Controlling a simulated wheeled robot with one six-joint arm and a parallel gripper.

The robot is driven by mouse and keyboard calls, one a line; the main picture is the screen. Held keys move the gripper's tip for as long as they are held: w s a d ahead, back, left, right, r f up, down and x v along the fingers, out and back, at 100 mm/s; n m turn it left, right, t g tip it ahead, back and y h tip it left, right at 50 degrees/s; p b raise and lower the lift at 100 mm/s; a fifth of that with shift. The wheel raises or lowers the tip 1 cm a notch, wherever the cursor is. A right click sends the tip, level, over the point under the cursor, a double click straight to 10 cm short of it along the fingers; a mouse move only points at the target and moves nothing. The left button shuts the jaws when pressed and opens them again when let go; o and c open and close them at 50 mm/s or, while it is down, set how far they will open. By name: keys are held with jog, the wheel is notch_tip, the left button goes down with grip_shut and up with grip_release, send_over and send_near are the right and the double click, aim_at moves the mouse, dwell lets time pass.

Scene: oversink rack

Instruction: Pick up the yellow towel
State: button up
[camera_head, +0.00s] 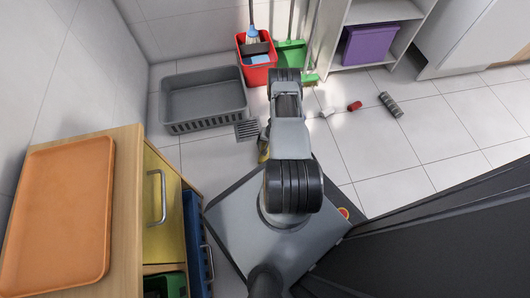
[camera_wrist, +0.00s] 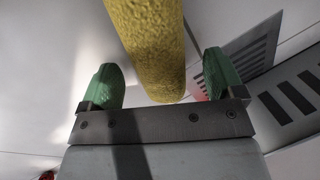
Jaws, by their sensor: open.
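The yellow towel (camera_wrist: 148,40) looks like a rough-textured roll in the wrist view, entering from the top edge. Its near end lies between the two green fingers of my gripper (camera_wrist: 162,72). The fingers stand apart, with a gap on each side of the towel; I cannot tell its exact depth relative to them. In the head view only a small yellow part of the towel (camera_head: 263,156) shows beside my arm, low near the floor. My arm hides the rest of it and the gripper there.
A grey basket (camera_head: 204,97) and a slotted grey piece (camera_head: 247,130) lie left of my arm. A red bucket (camera_head: 257,73) and green dustpan (camera_head: 290,54) stand behind. Small items, including a red one (camera_head: 355,106) and a dark cylinder (camera_head: 390,105), lie right. An orange tray (camera_head: 58,215) tops the left cabinet.

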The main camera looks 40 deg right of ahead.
jog(key=shift+w+f, duration=0.1)
jog(key=shift+f, duration=0.35)
jog(key=shift+r, duration=0.1)
jog(key=shift+c, duration=0.5)
jog(key=c, duration=0.9)
jog(key=shift+r, duration=0.15)
